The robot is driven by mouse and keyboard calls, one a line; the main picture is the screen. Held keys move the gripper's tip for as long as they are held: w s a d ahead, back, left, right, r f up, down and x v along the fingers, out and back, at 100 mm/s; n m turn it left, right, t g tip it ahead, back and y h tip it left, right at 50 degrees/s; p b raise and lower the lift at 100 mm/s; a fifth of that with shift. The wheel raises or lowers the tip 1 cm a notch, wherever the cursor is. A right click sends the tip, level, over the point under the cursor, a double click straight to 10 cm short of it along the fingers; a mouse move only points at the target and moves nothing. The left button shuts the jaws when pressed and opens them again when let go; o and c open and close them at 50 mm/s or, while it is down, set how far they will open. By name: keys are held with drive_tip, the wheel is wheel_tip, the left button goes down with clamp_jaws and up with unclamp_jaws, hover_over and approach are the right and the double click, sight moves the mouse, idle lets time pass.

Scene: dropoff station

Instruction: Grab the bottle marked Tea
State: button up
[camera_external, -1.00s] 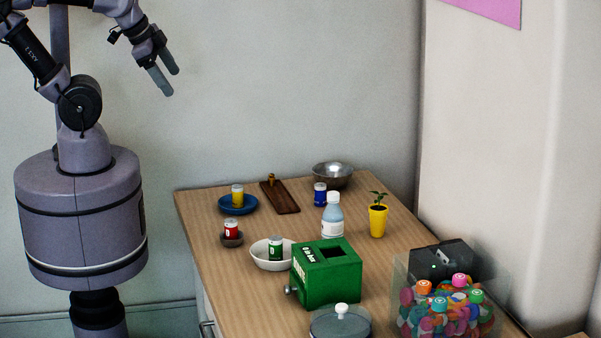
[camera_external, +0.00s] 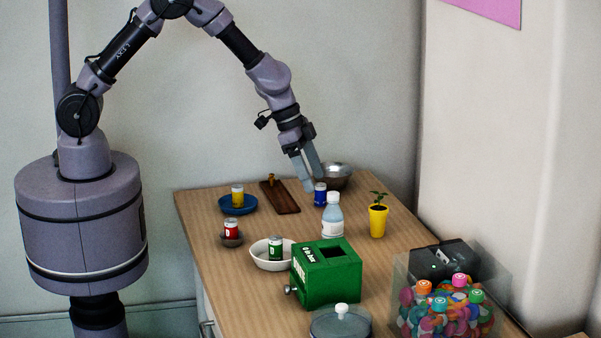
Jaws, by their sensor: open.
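No label that reads Tea can be made out; the lettering is too small. A pale blue bottle (camera_external: 333,217) with a white cap and white label stands upright on the table (camera_external: 210,272), behind the green box. Small lidded containers stand nearby: blue (camera_external: 320,195), yellow (camera_external: 238,197), red (camera_external: 231,230) and green (camera_external: 276,249). My gripper (camera_external: 313,184) is open and points down just above or beside the blue container, up and left of the pale blue bottle's cap. I cannot tell whether a finger touches the blue container.
A green box (camera_external: 327,280) stands in front of the bottle. A metal bowl (camera_external: 335,172), wooden board (camera_external: 281,197) and yellow potted plant (camera_external: 378,221) are around it. A clear bin (camera_external: 401,318) of colourful items fills the front right. The table's left strip is clear.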

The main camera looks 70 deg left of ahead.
sight(333, 220)
drive_tip(key=b+x, duration=0.2)
drive_tip(key=x, duration=0.5)
drive_tip(key=shift+f, duration=0.4)
drive_tip(key=b+x, duration=0.2)
drive_tip(key=x, duration=0.3)
drive_tip(key=shift+w+d, duration=0.15)
drive_tip(key=shift+w, duration=0.1)
drive_tip(key=shift+r, duration=0.1)
drive_tip(key=c, duration=1.4)
